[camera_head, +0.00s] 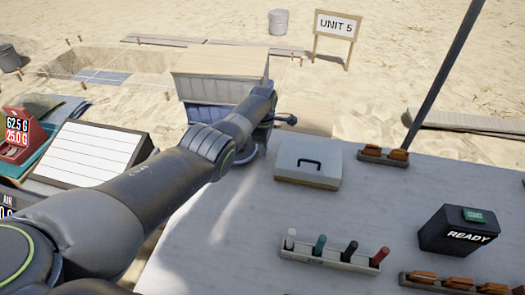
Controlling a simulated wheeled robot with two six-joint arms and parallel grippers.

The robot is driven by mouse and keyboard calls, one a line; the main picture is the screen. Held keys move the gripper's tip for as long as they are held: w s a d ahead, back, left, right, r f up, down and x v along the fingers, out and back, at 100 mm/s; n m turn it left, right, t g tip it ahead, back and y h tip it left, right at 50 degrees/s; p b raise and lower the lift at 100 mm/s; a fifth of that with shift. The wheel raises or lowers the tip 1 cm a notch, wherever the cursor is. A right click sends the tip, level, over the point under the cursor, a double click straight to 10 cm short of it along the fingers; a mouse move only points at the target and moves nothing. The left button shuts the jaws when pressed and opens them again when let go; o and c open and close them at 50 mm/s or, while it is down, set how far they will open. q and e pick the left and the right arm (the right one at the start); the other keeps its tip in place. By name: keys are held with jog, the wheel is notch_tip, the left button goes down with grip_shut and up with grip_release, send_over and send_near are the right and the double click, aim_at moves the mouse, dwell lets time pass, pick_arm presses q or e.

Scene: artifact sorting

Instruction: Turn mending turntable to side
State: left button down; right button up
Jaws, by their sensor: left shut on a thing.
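My left arm reaches from the lower left to the far edge of the grey table. My right gripper is not in view.
A white lined board (92,152) is at left. A dark pole (440,75) rises at right. The table's middle is clear.

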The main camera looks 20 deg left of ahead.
pick_arm(q)
jog(key=shift+w+a, duration=0.1)
jog(key=shift+w, duration=0.05)
dwell(0.3)
jog(key=c, duration=1.4)
grip_release()
jog(key=shift+c, duration=0.2)
notch_tip(320, 180, up, 6)
jog(key=p, duration=0.2)
jog(key=shift+f+p, duration=0.15)
jog(key=shift+p, duration=0.2)
notch_tip(320, 180, up, 12)
jog(key=shift+f, duration=0.2)
